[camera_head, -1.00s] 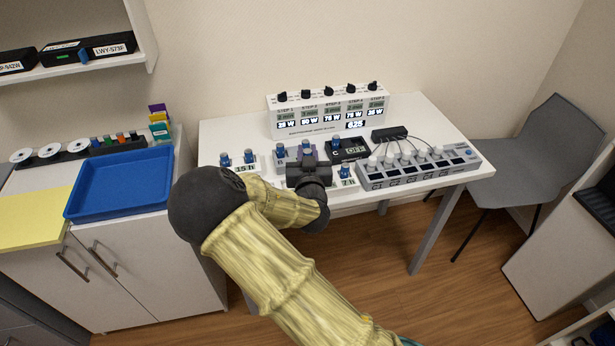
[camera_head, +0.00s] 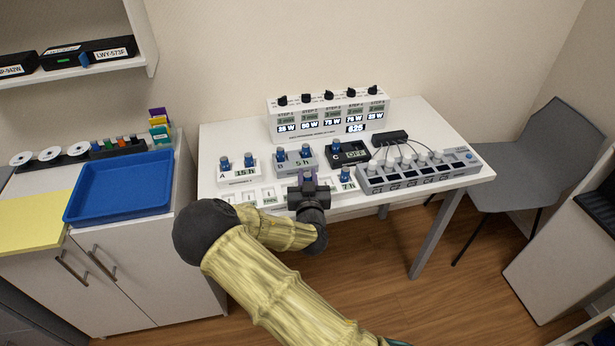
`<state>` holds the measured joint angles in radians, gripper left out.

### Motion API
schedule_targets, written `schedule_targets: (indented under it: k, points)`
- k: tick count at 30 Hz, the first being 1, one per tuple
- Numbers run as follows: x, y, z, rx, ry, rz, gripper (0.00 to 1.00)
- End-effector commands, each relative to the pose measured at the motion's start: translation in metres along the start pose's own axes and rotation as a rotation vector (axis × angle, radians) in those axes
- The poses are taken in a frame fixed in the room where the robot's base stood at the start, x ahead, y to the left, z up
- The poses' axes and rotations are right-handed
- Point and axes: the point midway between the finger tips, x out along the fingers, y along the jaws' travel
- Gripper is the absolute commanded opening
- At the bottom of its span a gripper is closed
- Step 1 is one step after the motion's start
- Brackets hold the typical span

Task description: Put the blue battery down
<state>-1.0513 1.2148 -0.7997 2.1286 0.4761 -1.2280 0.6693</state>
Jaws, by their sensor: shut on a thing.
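My gripper (camera_head: 308,182) is over the front part of the white table, in front of holder B (camera_head: 309,166). It is shut on a blue battery (camera_head: 308,174), of which only a small part shows past the jaws. My wrist hides the rest, and I cannot tell whether the battery touches the surface below. Just right of the gripper, another blue battery (camera_head: 347,173) stands by a "7 h" label. Two blue batteries stand in holder A (camera_head: 240,179) at the left, and two in holder B. One more (camera_head: 337,146) stands in the black "OFF" unit (camera_head: 354,154).
A white stepped-display box (camera_head: 330,117) stands at the back of the table (camera_head: 420,120). A grey strip with several wired slots (camera_head: 420,176) lies right of the gripper. A low row of white labelled slots (camera_head: 250,195) runs left of it. A blue tray (camera_head: 120,187) sits on the left cabinet.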

Motion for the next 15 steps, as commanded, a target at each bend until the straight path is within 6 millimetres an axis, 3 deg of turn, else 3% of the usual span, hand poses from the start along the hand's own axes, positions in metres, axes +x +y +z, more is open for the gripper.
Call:
schedule_targets:
  k: [10, 11, 13, 15]
  points:
    - [0.0001, 0.0001, 0.0044, 0.001, 0.0, 0.001, 0.0]
    - [0.0001, 0.0, 0.0032, 0.001, 0.0, 0.0, 0.27]
    - [0.0001, 0.0, 0.0029, 0.0, 0.0, 0.0, 0.41]
    - [0.0001, 0.0, 0.0029, 0.0, 0.0, 0.0, 0.43]
